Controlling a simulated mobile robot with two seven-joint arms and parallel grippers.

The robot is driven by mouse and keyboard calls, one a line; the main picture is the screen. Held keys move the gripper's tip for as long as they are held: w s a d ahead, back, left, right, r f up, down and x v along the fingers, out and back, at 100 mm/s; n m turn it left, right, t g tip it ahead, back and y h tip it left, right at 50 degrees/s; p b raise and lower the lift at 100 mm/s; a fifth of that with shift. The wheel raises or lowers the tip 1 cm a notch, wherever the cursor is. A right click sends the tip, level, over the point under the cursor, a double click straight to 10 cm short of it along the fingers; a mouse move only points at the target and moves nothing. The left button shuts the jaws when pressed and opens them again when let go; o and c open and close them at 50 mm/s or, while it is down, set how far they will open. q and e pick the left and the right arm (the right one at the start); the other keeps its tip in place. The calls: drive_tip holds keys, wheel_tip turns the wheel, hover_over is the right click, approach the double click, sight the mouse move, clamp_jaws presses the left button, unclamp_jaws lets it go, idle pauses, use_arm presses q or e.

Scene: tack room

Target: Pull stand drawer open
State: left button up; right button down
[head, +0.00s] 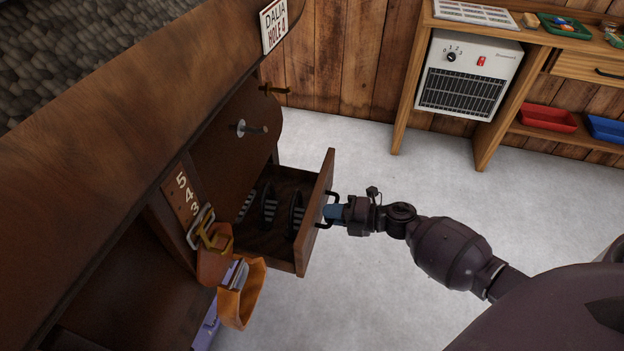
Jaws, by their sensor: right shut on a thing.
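The stand drawer (309,228) is a dark wooden drawer sticking out from the side of the large brown stand (120,130). It is pulled out, and its inside shows several dark round brush-like things (268,205). A black bar handle (329,222) is on its front panel. My right gripper (333,213) is at this handle, with its bluish fingers shut on it. My right arm reaches in from the right. My left gripper is not in view.
An orange strap (240,296) and a buckle (204,232) hang beside the drawer. A wooden desk (483,150) with a white heater (469,75) stands at the back right. The grey floor (370,290) around my arm is clear.

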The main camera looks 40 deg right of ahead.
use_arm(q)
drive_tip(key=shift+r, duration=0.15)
use_arm(e)
drive_tip(key=f+v, duration=0.2)
drive_tip(key=v, duration=1.1)
drive_tip(key=shift+s+d+f, duration=0.15)
drive_tip(key=shift+s+f, duration=0.05)
drive_tip(key=shift+f, duration=0.2)
drive_tip(key=c, duration=1.2)
unclamp_jaws()
use_arm(q)
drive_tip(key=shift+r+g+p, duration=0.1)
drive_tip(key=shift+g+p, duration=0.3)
drive_tip(key=shift+p, duration=0.5)
use_arm(e)
drive_tip(key=shift+v, duration=5.45)
